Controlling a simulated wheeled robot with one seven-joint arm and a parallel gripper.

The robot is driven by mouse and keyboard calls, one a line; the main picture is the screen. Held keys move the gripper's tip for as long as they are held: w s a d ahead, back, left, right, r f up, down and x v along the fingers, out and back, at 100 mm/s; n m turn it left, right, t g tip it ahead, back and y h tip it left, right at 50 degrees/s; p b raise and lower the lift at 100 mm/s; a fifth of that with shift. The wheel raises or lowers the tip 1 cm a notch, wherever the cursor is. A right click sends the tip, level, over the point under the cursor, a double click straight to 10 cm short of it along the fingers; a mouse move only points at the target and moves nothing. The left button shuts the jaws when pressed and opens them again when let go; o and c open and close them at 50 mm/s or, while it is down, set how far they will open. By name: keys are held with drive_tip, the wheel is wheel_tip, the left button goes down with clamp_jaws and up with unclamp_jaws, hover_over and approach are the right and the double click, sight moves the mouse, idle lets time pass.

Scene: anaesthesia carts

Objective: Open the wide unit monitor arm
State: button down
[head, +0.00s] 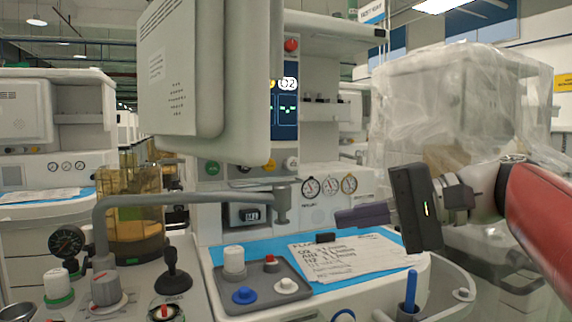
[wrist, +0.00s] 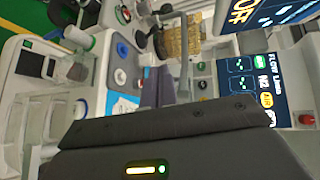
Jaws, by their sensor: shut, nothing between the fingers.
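The wide unit fills the middle of the head view. A grey bent tube arm (head: 185,199) rises from the unit's front left and runs right to a short vertical end piece (head: 282,203). My gripper (head: 345,217) is shut and empty, its fingers pointing left, right of that end piece and apart from it. In the wrist view, the fingers (wrist: 155,90) are partly hidden behind the dark gripper body; lit screens (wrist: 265,85) show at right.
A grey tray (head: 262,289) with knobs and a paper sheet (head: 345,257) lie on the worktop below my gripper. A plastic-wrapped unit (head: 455,110) stands behind at right. Another cart (head: 50,150) stands at left. An amber canister (head: 133,205) is behind the tube arm.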

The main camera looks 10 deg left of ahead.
wheel_tip(320, 180, up, 9)
drive_tip(key=w+d+n+g+y+p, duration=0.1)
drive_tip(key=n+g+y, duration=0.2)
drive_tip(key=s+a, duration=0.1)
drive_tip(key=a, duration=0.3)
drive_tip(key=s+a, duration=0.1)
drive_tip(key=a, duration=0.3)
drive_tip(key=s+a, duration=0.2)
drive_tip(key=a, duration=0.2)
drive_tip(key=shift+a, duration=0.15)
drive_tip(key=shift+s, duration=0.1)
